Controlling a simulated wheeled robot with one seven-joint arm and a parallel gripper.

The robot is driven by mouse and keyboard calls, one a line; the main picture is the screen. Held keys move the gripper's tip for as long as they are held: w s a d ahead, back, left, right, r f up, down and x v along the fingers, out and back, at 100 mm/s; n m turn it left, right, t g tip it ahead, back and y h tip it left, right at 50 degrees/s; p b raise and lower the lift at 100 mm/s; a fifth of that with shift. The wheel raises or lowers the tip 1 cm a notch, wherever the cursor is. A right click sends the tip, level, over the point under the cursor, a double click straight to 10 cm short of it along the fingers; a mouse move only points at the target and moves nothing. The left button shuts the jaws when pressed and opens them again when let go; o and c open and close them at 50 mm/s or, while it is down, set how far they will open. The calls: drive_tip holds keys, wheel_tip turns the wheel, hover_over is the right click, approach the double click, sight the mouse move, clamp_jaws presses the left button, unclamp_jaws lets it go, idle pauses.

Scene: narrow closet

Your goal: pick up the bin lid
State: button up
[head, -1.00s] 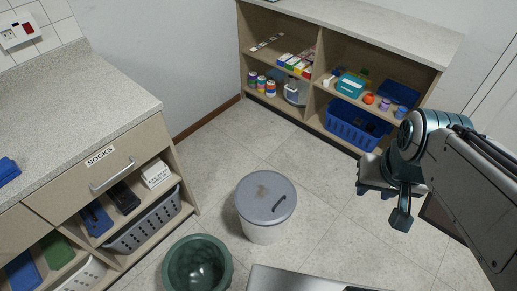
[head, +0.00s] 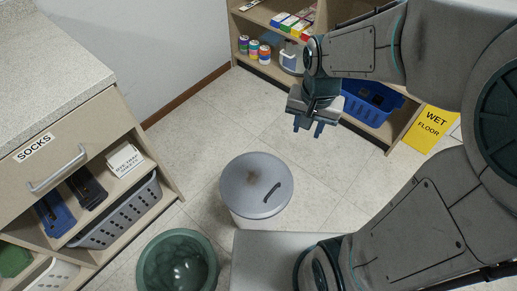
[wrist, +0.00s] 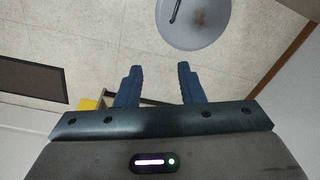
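The bin lid (head: 240,187) is a round grey disc with a dark handle (head: 272,192) and a brownish stain. It lies on top of a white bin (head: 254,222) on the tiled floor. The lid also shows at the top of the wrist view (wrist: 205,30), with part of its handle, cut off by the frame edge. My gripper (head: 309,129) is above and to the right of the lid in the head view, apart from it. In the wrist view its two blue fingers (wrist: 157,80) are spread with nothing between them.
A green bin (head: 177,262) stands left of the white bin. A drawer unit labelled SOCKS (head: 60,165) is on the left. Shelves with a blue crate (head: 368,104) are behind my arm. A yellow wet floor sign (head: 428,128) stands at right. Floor around the bin is partly clear.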

drive_tip(key=w+a+f+m+g+h+b, duration=0.1)
drive_tip(key=w+a+f+b, duration=0.3)
drive_tip(key=f, duration=0.7)
drive_tip(key=a+f+m+b, duration=0.2)
drive_tip(key=f+b, duration=0.4)
drive_tip(key=f, duration=0.5)
drive_tip(key=w+a+f+m+g+h+b, duration=0.1)
drive_tip(key=a+f+b, duration=0.2)
drive_tip(key=f+b, duration=0.55)
hover_over(272, 191)
drive_tip(key=a, duration=0.2)
wheel_tip(272, 191, down, 10)
drive_tip(key=shift+w+d+f+b, duration=0.1)
drive_tip(key=shift+d+f+b, duration=0.2)
drive_tip(key=shift+f+b, duration=0.5)
drive_tip(key=shift+s+d+f+b, duration=0.1)
drive_tip(key=shift+d+f+b, duration=0.25)
drive_tip(key=shift+f, duration=0.8)
drive_tip(key=shift+w+d+f+b, duration=0.1)
drive_tip(key=shift+d+f+b, duration=0.15)
drive_tip(key=shift+f+b, duration=0.6)
drive_tip(key=shift+f+p, duration=0.1)
drive_tip(key=shift+p, duration=0.2)
clamp_jaws()
